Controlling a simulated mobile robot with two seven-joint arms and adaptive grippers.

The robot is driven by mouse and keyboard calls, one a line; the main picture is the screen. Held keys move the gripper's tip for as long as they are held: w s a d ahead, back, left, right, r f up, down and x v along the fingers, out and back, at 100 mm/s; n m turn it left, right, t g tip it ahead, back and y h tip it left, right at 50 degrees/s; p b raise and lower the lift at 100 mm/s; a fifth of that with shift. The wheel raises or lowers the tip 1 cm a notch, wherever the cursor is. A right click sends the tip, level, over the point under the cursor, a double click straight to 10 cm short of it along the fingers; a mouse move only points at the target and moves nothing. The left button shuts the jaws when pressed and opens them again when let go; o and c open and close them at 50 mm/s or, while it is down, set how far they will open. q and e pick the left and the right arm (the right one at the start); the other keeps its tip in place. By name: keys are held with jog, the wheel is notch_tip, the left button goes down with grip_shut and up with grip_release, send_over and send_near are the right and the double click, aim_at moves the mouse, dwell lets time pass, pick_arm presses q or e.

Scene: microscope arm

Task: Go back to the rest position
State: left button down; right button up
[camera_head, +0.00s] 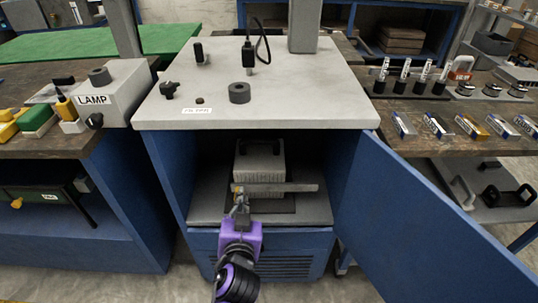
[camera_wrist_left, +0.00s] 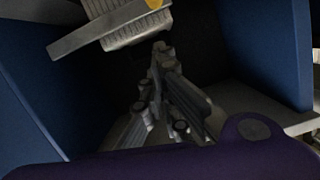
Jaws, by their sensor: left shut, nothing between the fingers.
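My left gripper (camera_head: 240,194) is shut and empty, at the open front of the blue cabinet, with its purple wrist below it. In the left wrist view the closed fingers (camera_wrist_left: 160,60) point into the dark cabinet. Inside the cabinet, a light ribbed block-like unit (camera_head: 260,165) stands on a shelf (camera_head: 207,205). A flat grey bar (camera_head: 290,187) crosses its front, just beyond my fingertips. The unit also shows in the left wrist view (camera_wrist_left: 130,20); I cannot tell whether the fingers touch the bar. My right gripper is not in view.
The cabinet's blue door (camera_head: 420,215) stands open to the right. Its grey top (camera_head: 310,95) carries small dark parts and a black ring (camera_head: 239,93). A lamp box (camera_head: 110,92) is on the left bench. Vials (camera_head: 400,75) and slides stand on the right bench.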

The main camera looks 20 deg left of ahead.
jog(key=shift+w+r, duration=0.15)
pick_arm(q)
jog(key=s+d+f+m+g+h, duration=0.3)
jog(key=s+f+h, duration=0.1)
jog(key=s+f, duration=1.1)
jog(key=s+a+f+g, duration=0.1)
jog(key=s+f+g, duration=0.15)
jog(key=s, duration=1.05)
jog(key=s+a+f+g, duration=0.2)
jog(key=s+f, duration=0.1)
jog(key=s, duration=0.9)
jog(key=w+r+n+t+h+p, duration=0.1)
jog(key=w+r+p, duration=0.3)
jog(key=r+p, duration=1.3)
jog(key=shift+w+r+t+p, duration=0.15)
jog(key=shift+r+t+p, duration=0.15)
jog(key=shift+p, duration=0.3)
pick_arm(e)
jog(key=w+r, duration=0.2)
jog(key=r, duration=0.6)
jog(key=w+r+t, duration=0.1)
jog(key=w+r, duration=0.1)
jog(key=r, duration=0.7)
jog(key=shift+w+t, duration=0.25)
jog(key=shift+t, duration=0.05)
